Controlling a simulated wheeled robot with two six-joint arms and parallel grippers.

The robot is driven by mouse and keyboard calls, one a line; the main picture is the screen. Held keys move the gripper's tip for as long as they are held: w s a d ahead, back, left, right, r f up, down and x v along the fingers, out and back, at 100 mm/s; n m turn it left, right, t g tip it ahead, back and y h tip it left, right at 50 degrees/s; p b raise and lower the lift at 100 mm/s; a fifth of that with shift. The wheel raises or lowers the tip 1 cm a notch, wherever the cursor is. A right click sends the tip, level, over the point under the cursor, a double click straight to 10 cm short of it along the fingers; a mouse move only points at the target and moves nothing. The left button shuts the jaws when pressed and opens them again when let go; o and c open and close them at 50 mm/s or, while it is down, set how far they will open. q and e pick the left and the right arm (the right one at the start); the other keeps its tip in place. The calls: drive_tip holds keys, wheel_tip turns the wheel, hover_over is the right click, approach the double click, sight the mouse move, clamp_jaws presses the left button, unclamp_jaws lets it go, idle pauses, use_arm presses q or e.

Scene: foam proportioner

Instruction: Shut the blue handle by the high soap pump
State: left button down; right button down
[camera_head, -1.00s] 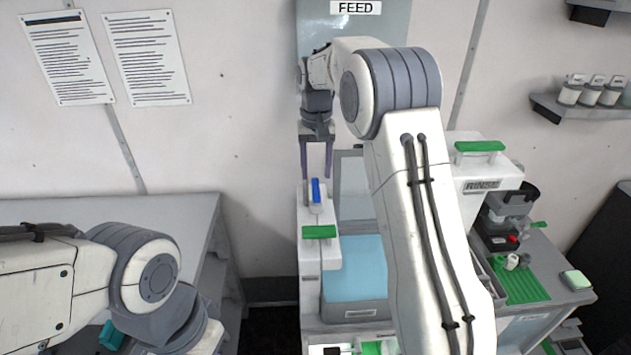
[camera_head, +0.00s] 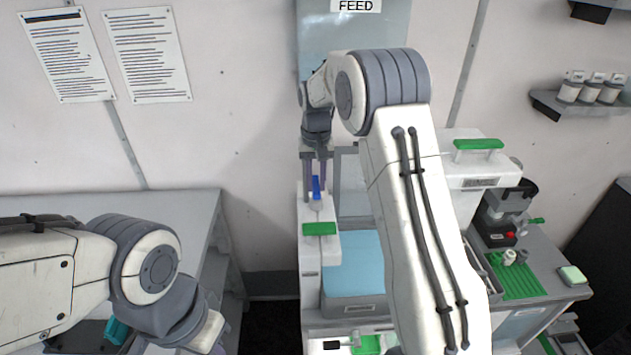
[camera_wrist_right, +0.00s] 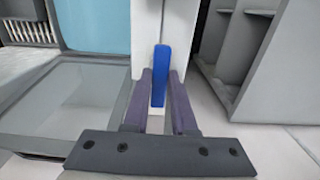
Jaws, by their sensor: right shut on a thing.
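The blue handle (camera_head: 316,187) stands upright on top of a narrow white housing (camera_head: 310,255) in the head view. My right gripper (camera_head: 315,188) reaches down over it from above and is shut on it. In the right wrist view the blue handle (camera_wrist_right: 161,72) stands between the two purple fingers (camera_wrist_right: 158,100), with its lower end hidden low between them. My left arm is at the lower left of the head view; only a sliver of its gripper (camera_head: 221,338) shows at the bottom edge, so its jaws cannot be judged.
A green handle (camera_head: 320,229) sits on the same housing, just below the blue one. A light-blue basin (camera_head: 352,262) is to its right. A second white housing with a green handle (camera_head: 478,144) stands further right. A grey bench (camera_head: 110,215) lies left, largely clear.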

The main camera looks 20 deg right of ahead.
drive_tip(key=shift+m, duration=0.3)
drive_tip(key=m, duration=0.3)
drive_tip(key=shift+r+m+p, duration=0.1)
drive_tip(key=shift+m+p, duration=0.2)
drive_tip(key=shift+p, duration=0.05)
drive_tip(key=m, duration=0.4)
drive_tip(key=shift+w+a+m, duration=0.1)
drive_tip(key=shift+w+m, duration=0.05)
drive_tip(key=shift+m, duration=0.15)
drive_tip(key=m+p, duration=0.1)
drive_tip(key=m, duration=0.3)
drive_tip(key=shift+w+m, duration=0.1)
drive_tip(key=shift+m, duration=0.2)
drive_tip(key=shift+w+m, duration=0.15)
drive_tip(key=shift+m, duration=2.05)
drive_tip(key=c, duration=0.7)
unclamp_jaws()
